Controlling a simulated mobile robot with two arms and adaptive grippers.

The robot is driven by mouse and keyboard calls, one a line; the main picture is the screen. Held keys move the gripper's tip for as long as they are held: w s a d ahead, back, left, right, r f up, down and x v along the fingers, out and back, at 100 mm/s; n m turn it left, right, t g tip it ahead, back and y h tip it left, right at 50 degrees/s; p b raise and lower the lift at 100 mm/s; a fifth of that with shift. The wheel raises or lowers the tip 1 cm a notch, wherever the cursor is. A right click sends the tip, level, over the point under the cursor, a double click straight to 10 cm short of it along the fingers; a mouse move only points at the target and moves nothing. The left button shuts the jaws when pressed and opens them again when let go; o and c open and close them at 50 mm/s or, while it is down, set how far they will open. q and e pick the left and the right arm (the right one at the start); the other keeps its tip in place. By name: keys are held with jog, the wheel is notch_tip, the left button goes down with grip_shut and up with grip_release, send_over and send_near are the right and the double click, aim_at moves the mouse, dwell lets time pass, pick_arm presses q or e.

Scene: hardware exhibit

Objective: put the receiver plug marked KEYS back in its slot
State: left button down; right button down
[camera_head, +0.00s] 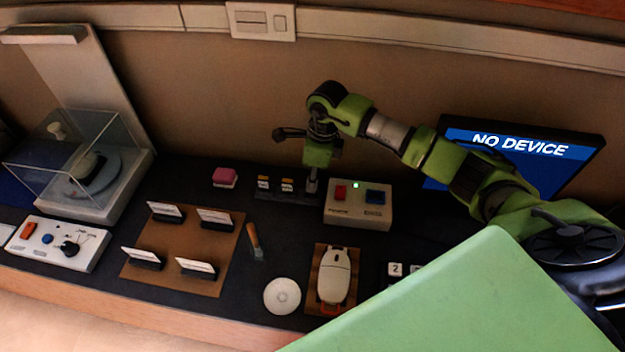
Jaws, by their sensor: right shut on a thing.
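The dark receiver rack (270,195) stands at the back middle of the dark table top, left of a beige box. Two small plugs with pale and yellow faces, a left one (263,183) and a right one (287,185), stand in it; their marks are too small to read. My right gripper (312,188) points down at the rack's right end, close beside the beige box. It is shut on a small receiver plug, mostly hidden by the fingers; its marking cannot be read. Whether the plug touches the rack cannot be told. My left gripper is not in view.
The beige box (357,214) has red and blue buttons and a lit green lamp. A screen (510,146) behind reads NO DEVICE.

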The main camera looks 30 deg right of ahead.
jog(key=shift+f+b, duration=0.9)
jog(key=shift+f, duration=0.1)
dwell(0.3)
jog(key=c, duration=2)
grip_release()
jog(key=o, duration=0.4)
jog(key=shift+o, duration=0.2)
jog(key=shift+r, duration=0.2)
jog(key=shift+r+p, duration=2.05)
jog(key=shift+r, duration=1.35)
jog(key=shift+f, duration=0.1)
